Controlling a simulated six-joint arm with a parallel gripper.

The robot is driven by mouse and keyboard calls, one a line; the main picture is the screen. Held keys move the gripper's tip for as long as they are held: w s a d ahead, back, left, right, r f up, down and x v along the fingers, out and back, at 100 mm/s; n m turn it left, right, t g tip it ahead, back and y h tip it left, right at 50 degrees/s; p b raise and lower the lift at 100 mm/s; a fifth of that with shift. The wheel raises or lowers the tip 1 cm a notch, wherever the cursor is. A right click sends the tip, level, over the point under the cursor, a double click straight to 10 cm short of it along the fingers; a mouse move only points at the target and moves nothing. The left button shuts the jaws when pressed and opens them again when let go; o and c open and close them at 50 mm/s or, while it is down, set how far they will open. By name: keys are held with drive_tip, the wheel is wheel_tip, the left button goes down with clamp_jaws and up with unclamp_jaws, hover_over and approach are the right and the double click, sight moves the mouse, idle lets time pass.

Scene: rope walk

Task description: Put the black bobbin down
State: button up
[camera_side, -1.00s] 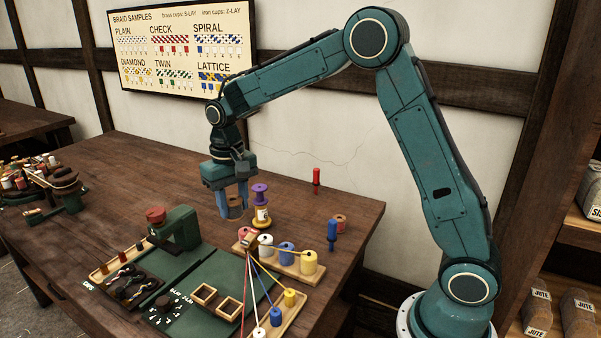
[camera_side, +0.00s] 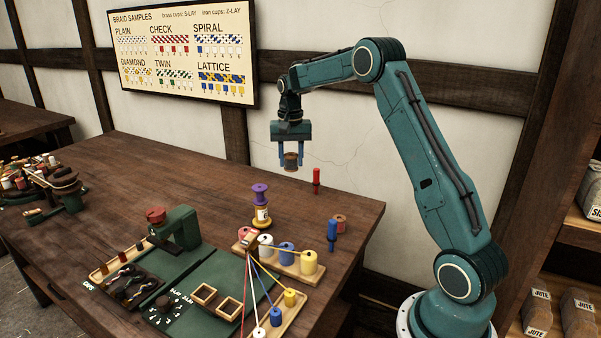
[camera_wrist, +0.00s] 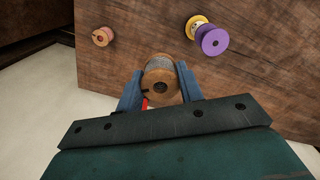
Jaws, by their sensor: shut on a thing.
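My gripper (camera_side: 291,158) is shut on the black bobbin (camera_side: 291,165), which has brown wooden ends and a dark greyish winding. It hangs upright in the air above the back of the bench, apart from the top. In the wrist view the bobbin (camera_wrist: 160,84) sits between the two blue fingers, with its round brown end facing the camera. A bit of red shows behind it, partly hidden.
A red peg-like piece (camera_side: 316,180) stands near the back edge. A purple-topped stack (camera_side: 261,205), a blue piece (camera_side: 332,235) and a reddish-brown bobbin (camera_side: 341,222) stand nearby. A rack of bobbins (camera_side: 312,273) is in front. The back left bench is clear.

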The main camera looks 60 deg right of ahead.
drive_tip(key=s+d+m, duration=0.2)
drive_tip(key=s+d, duration=0.1)
drive_tip(key=d, duration=0.3)
drive_tip(key=s+d+m, duration=0.2)
drive_tip(key=d, duration=0.5)
drive_tip(key=shift+s+d, duration=0.25)
drive_tip(key=shift+s, duration=0.15)
drive_tip(key=shift+f, duration=0.15)
wheel_tip(320, 180, down, 20)
drive_tip(key=shift+r, duration=0.25)
drive_tip(key=shift+f, duration=0.15)
drive_tip(key=o, duration=1)
